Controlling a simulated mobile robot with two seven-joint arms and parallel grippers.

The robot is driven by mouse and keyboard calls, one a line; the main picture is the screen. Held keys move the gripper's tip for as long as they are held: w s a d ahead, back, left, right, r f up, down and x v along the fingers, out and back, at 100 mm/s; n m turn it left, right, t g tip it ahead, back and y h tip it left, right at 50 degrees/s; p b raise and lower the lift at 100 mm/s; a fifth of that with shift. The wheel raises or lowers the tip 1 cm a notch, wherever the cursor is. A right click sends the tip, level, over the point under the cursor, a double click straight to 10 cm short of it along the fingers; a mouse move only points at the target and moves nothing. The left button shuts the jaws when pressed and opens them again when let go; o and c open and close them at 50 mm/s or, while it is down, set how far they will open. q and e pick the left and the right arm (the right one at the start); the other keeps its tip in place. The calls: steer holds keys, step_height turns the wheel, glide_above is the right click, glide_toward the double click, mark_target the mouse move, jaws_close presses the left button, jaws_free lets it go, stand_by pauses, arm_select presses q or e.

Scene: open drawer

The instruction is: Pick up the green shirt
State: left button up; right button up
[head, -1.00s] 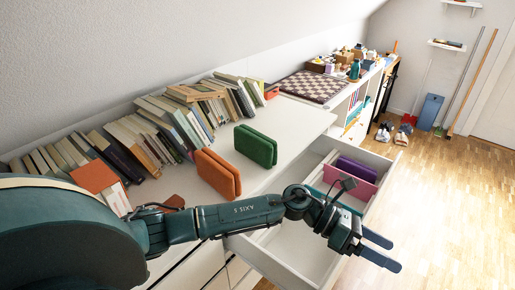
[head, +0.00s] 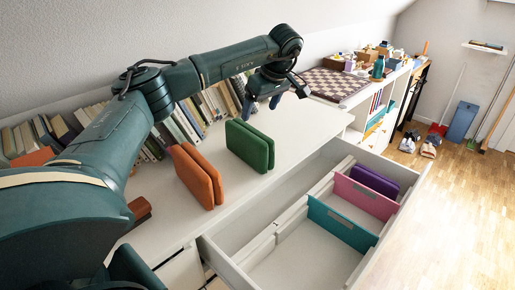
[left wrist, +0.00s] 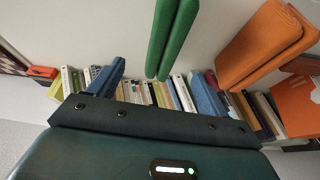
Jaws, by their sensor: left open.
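The green shirt (head: 250,146) is a folded, upright bundle in two layers on the white dresser top, right of a similar orange one. It also shows at the top of the left wrist view (left wrist: 172,38). My left gripper (head: 263,103) is open and empty, raised above the dresser and pointing down; in the head view it appears just above and behind the green shirt. In the left wrist view, its two blue fingers lie to either side of the green shirt's lower end, apart from it. My right gripper is not in view.
An orange folded shirt (head: 197,176) stands left of the green one. A row of books (head: 205,112) lines the wall. The drawer (head: 236,268) is open in front, with teal (head: 341,224), pink (head: 366,197) and purple (head: 375,180) pieces. A chessboard (head: 335,84) lies beyond.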

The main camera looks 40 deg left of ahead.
mark_target(251, 131)
arm_select(q)
steer(key=x, duration=0.8)
steer(key=s+x, duration=0.1)
steer(key=x, duration=0.3)
steer(key=shift+w+f+b, duration=0.1)
steer(key=shift+f+b, duration=0.2)
steer(key=shift+f, duration=0.05)
steer(key=c, duration=1.1)
